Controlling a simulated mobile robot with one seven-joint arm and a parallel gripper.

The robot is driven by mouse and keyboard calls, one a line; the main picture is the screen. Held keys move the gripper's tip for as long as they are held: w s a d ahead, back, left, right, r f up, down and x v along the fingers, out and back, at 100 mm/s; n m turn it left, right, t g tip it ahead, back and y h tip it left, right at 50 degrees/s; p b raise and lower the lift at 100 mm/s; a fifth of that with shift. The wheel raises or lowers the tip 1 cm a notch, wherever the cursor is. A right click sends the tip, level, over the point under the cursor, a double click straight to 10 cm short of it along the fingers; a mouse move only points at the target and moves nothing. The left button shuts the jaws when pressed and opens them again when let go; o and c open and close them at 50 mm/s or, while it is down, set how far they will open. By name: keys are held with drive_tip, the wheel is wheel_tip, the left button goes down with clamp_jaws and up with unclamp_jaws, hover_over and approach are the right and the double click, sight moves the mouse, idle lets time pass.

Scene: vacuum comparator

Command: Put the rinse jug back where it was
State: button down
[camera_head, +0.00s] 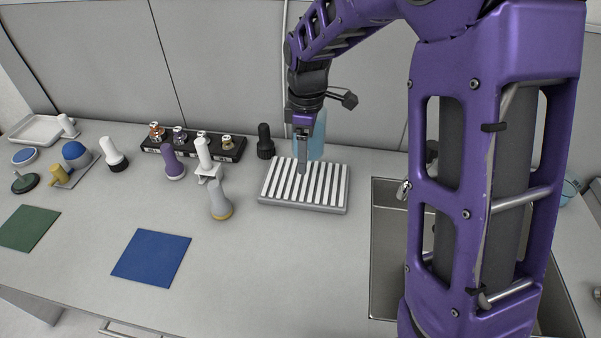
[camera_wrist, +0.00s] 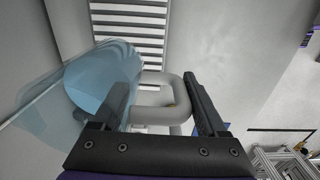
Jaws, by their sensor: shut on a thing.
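The rinse jug is translucent light blue with a pale grey handle. In the head view its blue body (camera_head: 318,138) shows behind my gripper, partly hidden by it, at the back of the slatted rack (camera_head: 262,199). In the wrist view the jug body (camera_wrist: 98,78) is on the left and its looped handle (camera_wrist: 168,114) lies between my fingers. My gripper (camera_head: 302,168), also in the wrist view (camera_wrist: 155,112), points down and is shut on the jug's handle. Whether the jug's base touches anything is hidden.
A sink (camera_head: 388,250) lies right of the rack, partly hidden by my arm. A black bottle (camera_head: 265,142) stands just left of the jug. A black vial rack (camera_head: 226,153) and several handled tools are further left. The counter before the rack is clear.

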drive_tip(key=shift+w+a, duration=0.15)
drive_tip(key=shift+w, duration=0.15)
drive_tip(key=shift+f, duration=0.25)
drive_tip(key=shift+f+b, duration=0.5)
drive_tip(key=shift+f, duration=4.25)
drive_tip(key=shift+f, duration=0.2)
unclamp_jaws()
drive_tip(key=shift+r, duration=0.15)
